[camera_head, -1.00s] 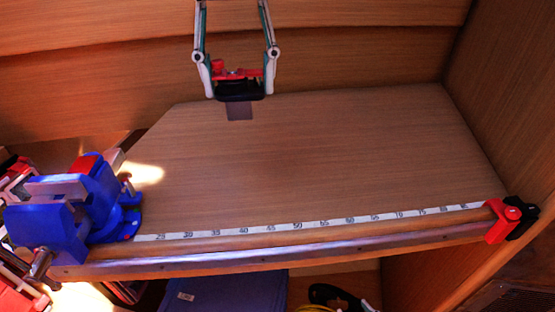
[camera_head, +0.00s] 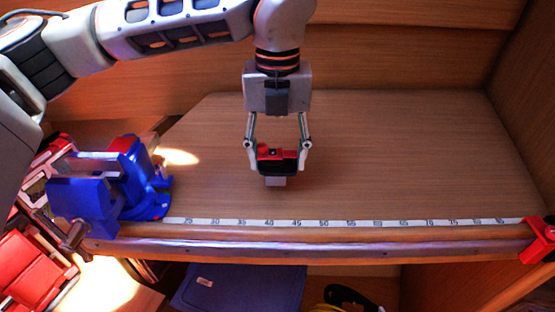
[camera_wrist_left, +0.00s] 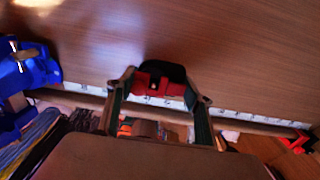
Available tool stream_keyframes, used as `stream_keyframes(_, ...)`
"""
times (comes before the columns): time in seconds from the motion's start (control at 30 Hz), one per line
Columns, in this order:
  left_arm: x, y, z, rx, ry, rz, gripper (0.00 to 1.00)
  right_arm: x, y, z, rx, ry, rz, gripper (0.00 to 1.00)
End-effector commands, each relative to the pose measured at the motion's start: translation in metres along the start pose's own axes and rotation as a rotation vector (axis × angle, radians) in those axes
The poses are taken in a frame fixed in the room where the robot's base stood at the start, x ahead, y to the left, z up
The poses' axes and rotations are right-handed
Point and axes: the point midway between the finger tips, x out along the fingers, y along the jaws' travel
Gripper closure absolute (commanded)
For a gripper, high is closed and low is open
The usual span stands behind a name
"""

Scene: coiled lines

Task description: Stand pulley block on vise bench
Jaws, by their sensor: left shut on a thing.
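My left gripper (camera_head: 278,150) is shut on the pulley block (camera_head: 277,167), a small red and black piece with a grey tab at its lower end. The block is upright between the fingertips over the middle of the vise bench (camera_head: 400,160). I cannot tell whether its lower end touches the wood. In the left wrist view the block's black end (camera_wrist_left: 165,71) and red part show between the fingers (camera_wrist_left: 160,92). The blue vise (camera_head: 125,185) stands at the bench's left end, apart from the block. My right gripper is out of view.
A numbered scale (camera_head: 350,222) runs along the bench's front edge. A red clamp (camera_head: 540,240) sits at the front right corner. Wooden walls close the back and right. A blue box (camera_head: 240,287) and coiled lines lie below. The bench right of the gripper is clear.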

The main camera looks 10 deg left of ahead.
Motion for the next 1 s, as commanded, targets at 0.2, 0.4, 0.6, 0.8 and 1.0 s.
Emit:
stream_keyframes(0.2,0.017,0.0,0.0,0.0,-0.001,-0.002,0.8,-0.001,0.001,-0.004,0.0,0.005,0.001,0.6)
stream_keyframes(0.4,0.018,0.0,0.0,0.0,-0.001,-0.002,0.8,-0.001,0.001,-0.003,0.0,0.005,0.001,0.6)
stream_keyframes(0.6,0.02,0.0,0.0,0.0,0.0,0.0,0.32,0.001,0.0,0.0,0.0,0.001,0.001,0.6)
stream_keyframes(0.8,0.02,0.0,0.0,0.0,0.0,-0.001,0.32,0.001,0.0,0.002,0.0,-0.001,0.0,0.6)
stream_keyframes(1.0,0.016,0.0,0.0,0.0,0.0,-0.001,0.32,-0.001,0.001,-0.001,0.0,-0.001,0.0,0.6)
